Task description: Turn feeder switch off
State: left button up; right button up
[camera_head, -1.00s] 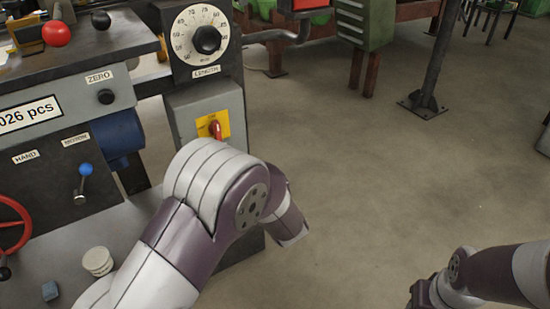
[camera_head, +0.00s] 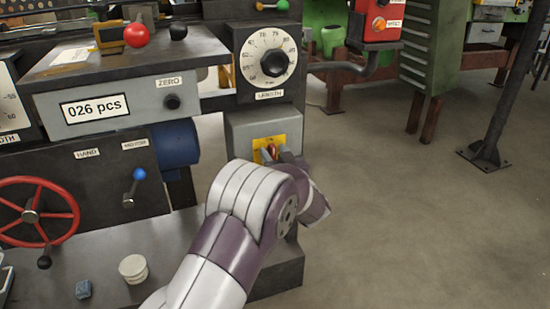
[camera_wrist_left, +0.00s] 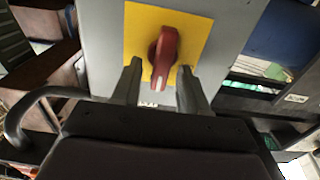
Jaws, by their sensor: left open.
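The feeder switch is a red rotary handle (camera_wrist_left: 163,55) on a yellow plate (camera_wrist_left: 190,25), fixed to a grey box (camera_head: 262,126) below the length dial. In the head view the red handle (camera_head: 270,151) is partly hidden by my left arm. My left gripper (camera_wrist_left: 157,72) is open, with one finger on each side of the handle's lower end. I cannot tell whether the fingers touch it. In the wrist view the handle stands nearly upright with a pale mark at its lower end. My right gripper is out of view.
The length dial (camera_head: 272,62) sits above the switch box. A red handwheel (camera_head: 34,212), a blue-knobbed lever (camera_head: 134,187) and a counter panel (camera_head: 95,109) are to the left. A white round stack (camera_head: 133,268) lies on the lower ledge.

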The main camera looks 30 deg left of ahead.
pick_arm(q)
grip_shut()
jog(key=shift+n, duration=0.3)
jog(key=n, duration=0.2)
jog(key=shift+s+a+n+b, duration=0.15)
jog(key=shift+n+b, duration=0.15)
jog(key=shift+s+a+f+n+b, duration=0.15)
jog(key=shift+f+n+b, duration=0.15)
jog(key=shift+n+b, duration=1.75)
jog(key=shift+s+a+f+n+b, duration=0.1)
jog(key=shift+s+f+n+b, duration=0.15)
jog(key=shift+n+b, duration=1.85)
jog(key=shift+s+a+f+n+b, duration=0.25)
jog(key=shift+n+b, duration=0.6)
jog(key=shift+n, duration=2.4)
jog(key=shift+w+d, duration=0.1)
jog(key=shift+w, duration=0.05)
